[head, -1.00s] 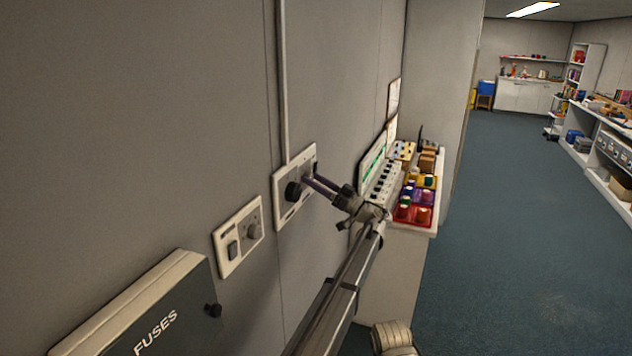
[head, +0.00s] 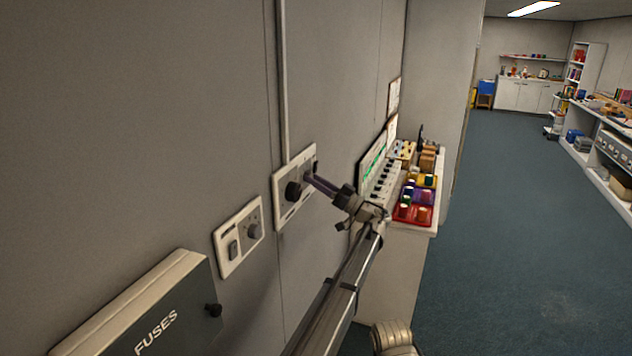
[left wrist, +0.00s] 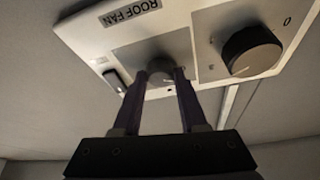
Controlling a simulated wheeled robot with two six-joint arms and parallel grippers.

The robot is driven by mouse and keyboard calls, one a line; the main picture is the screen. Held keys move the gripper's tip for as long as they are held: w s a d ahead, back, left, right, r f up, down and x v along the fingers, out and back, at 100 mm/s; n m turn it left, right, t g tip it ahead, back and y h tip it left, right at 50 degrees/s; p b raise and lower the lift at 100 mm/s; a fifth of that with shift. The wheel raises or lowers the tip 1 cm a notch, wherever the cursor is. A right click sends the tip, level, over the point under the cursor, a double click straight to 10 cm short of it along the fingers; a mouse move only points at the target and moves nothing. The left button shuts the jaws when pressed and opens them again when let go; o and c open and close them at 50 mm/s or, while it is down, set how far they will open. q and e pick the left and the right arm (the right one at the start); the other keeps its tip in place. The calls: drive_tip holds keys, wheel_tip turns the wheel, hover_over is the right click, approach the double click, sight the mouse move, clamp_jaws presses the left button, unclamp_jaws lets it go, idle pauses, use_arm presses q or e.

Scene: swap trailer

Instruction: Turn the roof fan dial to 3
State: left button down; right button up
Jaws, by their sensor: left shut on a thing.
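The switch panel (head: 281,212) is a pale plate on the grey wall. In the left wrist view it bears the label ROOF FAN (left wrist: 128,12) near a grey dial (left wrist: 158,66). My left gripper (head: 309,178) is shut on that dial, one purple-grey finger on each side; it also shows in the left wrist view (left wrist: 162,77). The dial's scale and pointer are hidden or too dark to read. A black dial (left wrist: 251,51) with a 0 beside it sits on the same panel; it also shows in the head view (head: 293,192). My right gripper is not in view.
A smaller plate (head: 238,237) with a switch and knob is to the left of the panel. A FUSES box (head: 150,310) juts out at lower left. A counter with colored trays (head: 415,212) stands beyond my arm. The floor to the right is clear.

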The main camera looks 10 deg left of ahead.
use_arm(q)
drive_tip(key=m+t+h+p, duration=0.1)
drive_tip(key=m+h+p, duration=0.1)
drive_tip(key=m, duration=0.4)
drive_tip(key=r+m+t+h+p, duration=0.1)
drive_tip(key=m+h+p, duration=0.1)
drive_tip(key=m+p, duration=0.3)
drive_tip(key=m+t+h+p, duration=0.1)
drive_tip(key=m+h+p, duration=0.1)
drive_tip(key=m, duration=0.7)
drive_tip(key=shift+s+r+t+h+p, duration=0.3)
drive_tip(key=shift+t+h+p, duration=0.1)
drive_tip(key=shift+p, duration=0.3)
drive_tip(key=m+g+h+p, duration=0.1)
drive_tip(key=m+p, duration=0.1)
drive_tip(key=m, duration=0.1)
drive_tip(key=shift+w+p, duration=0.1)
drive_tip(key=shift+p, duration=0.25)
drive_tip(key=shift+m+g+p, duration=0.7)
drive_tip(key=shift+m+p, duration=0.35)
drive_tip(key=shift+m, duration=0.15)
drive_tip(key=shift+w+m+g+h+p, duration=0.1)
drive_tip(key=shift+m+g+h+p, duration=0.4)
drive_tip(key=shift+m, duration=0.4)
drive_tip(key=shift+c, duration=2.2)
unclamp_jaws()
